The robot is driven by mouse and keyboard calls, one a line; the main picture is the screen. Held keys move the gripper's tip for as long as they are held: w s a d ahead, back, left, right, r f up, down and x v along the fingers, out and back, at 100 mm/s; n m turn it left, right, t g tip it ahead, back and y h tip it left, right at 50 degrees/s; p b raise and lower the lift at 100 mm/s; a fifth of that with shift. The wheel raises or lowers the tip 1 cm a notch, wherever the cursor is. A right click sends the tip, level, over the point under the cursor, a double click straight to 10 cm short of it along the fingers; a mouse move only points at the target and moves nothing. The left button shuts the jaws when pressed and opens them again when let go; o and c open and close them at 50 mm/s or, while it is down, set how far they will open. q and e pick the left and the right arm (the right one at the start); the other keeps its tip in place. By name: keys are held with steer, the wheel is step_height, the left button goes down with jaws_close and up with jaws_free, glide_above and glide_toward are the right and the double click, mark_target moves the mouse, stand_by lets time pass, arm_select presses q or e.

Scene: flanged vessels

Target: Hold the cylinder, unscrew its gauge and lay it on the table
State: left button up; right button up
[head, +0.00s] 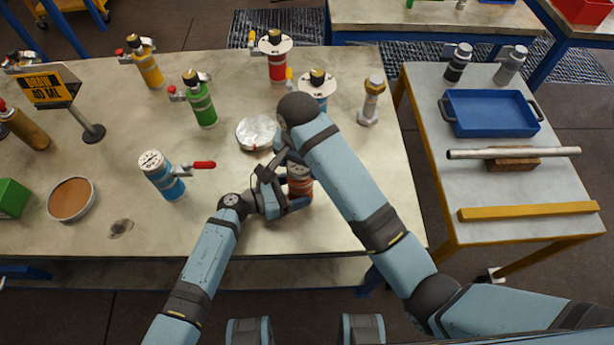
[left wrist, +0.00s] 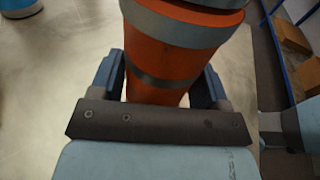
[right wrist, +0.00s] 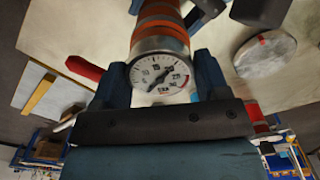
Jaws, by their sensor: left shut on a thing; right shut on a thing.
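The orange cylinder (head: 300,186) with grey bands stands near the front of the table (head: 345,215), partly covered by my arms. My left gripper (head: 284,204) is shut around its body; in the left wrist view the orange body (left wrist: 160,92) lies between the two fingers. The gauge (right wrist: 160,76), a round white dial with black marks, sits in line with the cylinder's end in the right wrist view. My right gripper (right wrist: 162,88) is shut on the gauge, one finger on each side.
A silvery round disc (head: 257,132) lies just behind the grippers. A blue vessel (head: 165,180) with a red-handled valve stands to the left. A bolt-like metal piece (head: 371,102) stands behind right.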

steer(key=n, duration=1.2)
steer(key=n, duration=0.6)
steer(key=shift+w+d+r+n, duration=0.1)
steer(key=shift+n, duration=0.3)
steer(key=n, duration=0.6)
steer(key=shift+r, duration=0.1)
steer(key=shift+r, duration=0.2)
steer(key=shift+r, duration=0.75)
steer(key=shift+r, duration=0.35)
